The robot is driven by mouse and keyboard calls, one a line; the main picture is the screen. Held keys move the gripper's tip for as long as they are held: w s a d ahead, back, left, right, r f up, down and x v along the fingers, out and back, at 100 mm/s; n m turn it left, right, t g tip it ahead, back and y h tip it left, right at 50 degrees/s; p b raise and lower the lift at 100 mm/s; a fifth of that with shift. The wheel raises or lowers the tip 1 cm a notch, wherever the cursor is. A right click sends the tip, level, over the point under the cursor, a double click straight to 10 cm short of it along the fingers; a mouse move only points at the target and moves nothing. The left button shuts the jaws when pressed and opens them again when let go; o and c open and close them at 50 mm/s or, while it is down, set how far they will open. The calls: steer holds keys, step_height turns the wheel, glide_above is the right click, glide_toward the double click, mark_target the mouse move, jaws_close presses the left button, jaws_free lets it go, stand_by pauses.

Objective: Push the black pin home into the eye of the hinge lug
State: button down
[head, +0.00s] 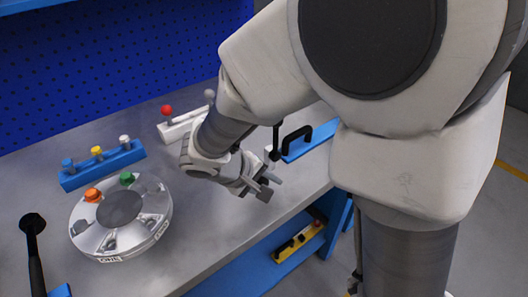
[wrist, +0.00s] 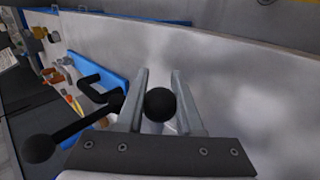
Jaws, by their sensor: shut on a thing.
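My gripper (head: 265,188) is over the right part of the grey bench, near its front edge. In the wrist view its two grey fingers (wrist: 158,74) close on a black ball-ended piece, the black pin (wrist: 160,104). Only the round end of the pin shows; its shank is hidden. In the head view I cannot make out the held pin. I cannot identify the hinge lug or its eye in either view. A round silver flanged shell (head: 157,222) with an orange knob (head: 93,195) and a green knob (head: 127,178) lies on the bench, left of my gripper and apart from it.
A blue plate with a black handle (head: 297,138) and a black ball-ended lever (wrist: 38,148) stand close to my gripper. A blue rack (head: 104,165) and a red-knobbed white block (head: 176,129) are behind the shell. Another black lever (head: 33,224) is at far left.

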steer(key=shift+w+a, duration=0.8)
steer(key=shift+w, duration=0.35)
steer(key=shift+w+a, duration=0.8)
steer(key=shift+w, duration=0.4)
steer(key=shift+w+a, duration=0.8)
steer(key=shift+w, duration=0.35)
steer(key=shift+c, duration=2.4)
jaws_free()
steer(key=p+v, duration=0.3)
steer(key=v, duration=1.4)
steer(key=shift+r+p, duration=0.3)
steer(key=shift+p, duration=0.05)
steer(key=shift+s, duration=0.1)
steer(key=s+d+r+m+y+p, duration=0.2)
steer(key=s+d+r+p, duration=0.1)
steer(key=d, duration=0.4)
steer(key=s+d+r+m+t+y+p, duration=0.1)
steer(key=s+d+r+m+y+p, duration=0.1)
steer(key=s+d+r+p, duration=0.2)
steer(key=s+d+r+m+y+p, duration=0.2)
steer(key=s+d+r+p, duration=0.2)
steer(key=s+d+r, duration=0.3)
steer(key=d+r, duration=0.1)
steer(key=d, duration=0.3)
steer(key=shift+s+d+r+m, duration=0.25)
steer(key=shift+d+r+m, duration=0.05)
steer(key=shift+d+m, duration=0.1)
